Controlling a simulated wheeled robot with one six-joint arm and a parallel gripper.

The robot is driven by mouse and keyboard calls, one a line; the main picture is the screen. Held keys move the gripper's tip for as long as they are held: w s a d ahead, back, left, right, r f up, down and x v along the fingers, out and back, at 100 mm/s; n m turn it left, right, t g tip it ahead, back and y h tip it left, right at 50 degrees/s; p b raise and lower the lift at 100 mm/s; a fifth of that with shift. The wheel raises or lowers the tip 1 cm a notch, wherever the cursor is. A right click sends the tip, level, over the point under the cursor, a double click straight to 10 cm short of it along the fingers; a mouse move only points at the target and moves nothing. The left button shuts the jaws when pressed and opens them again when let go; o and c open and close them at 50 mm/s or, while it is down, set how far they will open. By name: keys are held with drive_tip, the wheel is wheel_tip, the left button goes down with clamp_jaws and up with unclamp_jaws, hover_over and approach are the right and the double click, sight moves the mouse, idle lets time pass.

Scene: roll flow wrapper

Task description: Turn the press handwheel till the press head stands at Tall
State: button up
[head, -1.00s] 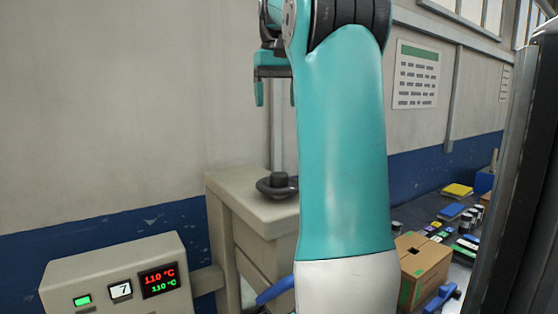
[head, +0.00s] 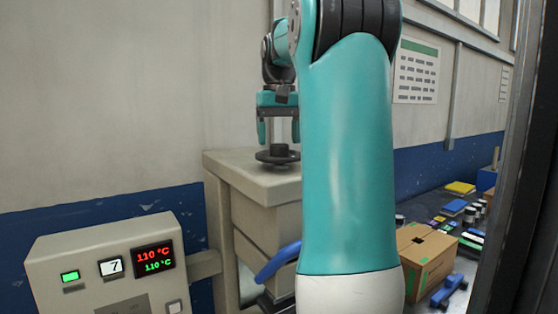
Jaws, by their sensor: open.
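The handwheel (head: 268,156) is a dark flat wheel with a raised hub, lying on top of the beige machine housing (head: 228,165). My gripper (head: 279,132) hangs just above the handwheel, pointing down. Its two teal fingers are apart, one toward each side of the hub, with nothing held between them. I cannot tell whether the fingertips touch the wheel. My own arm covers the housing's right side. I see no Tall mark or height scale, and I cannot make out the press head's height.
A control box (head: 95,265) with red and green 110 °C readouts stands at the lower left. A blue handle (head: 276,263) juts from the housing's front. A cardboard box (head: 425,262) and several small items lie on the right. A dark post edges the far right.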

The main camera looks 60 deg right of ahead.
drive_tip(key=shift+f+b, duration=0.45)
drive_tip(key=shift+f, duration=0.45)
drive_tip(key=c, duration=0.9)
drive_tip(key=shift+m, duration=0.4)
drive_tip(key=o, duration=0.9)
drive_tip(key=shift+r, duration=0.1)
wheel_tip(320, 180, up, 17)
drive_tip(key=p, duration=1.7)
drive_tip(key=shift+r, duration=0.15)
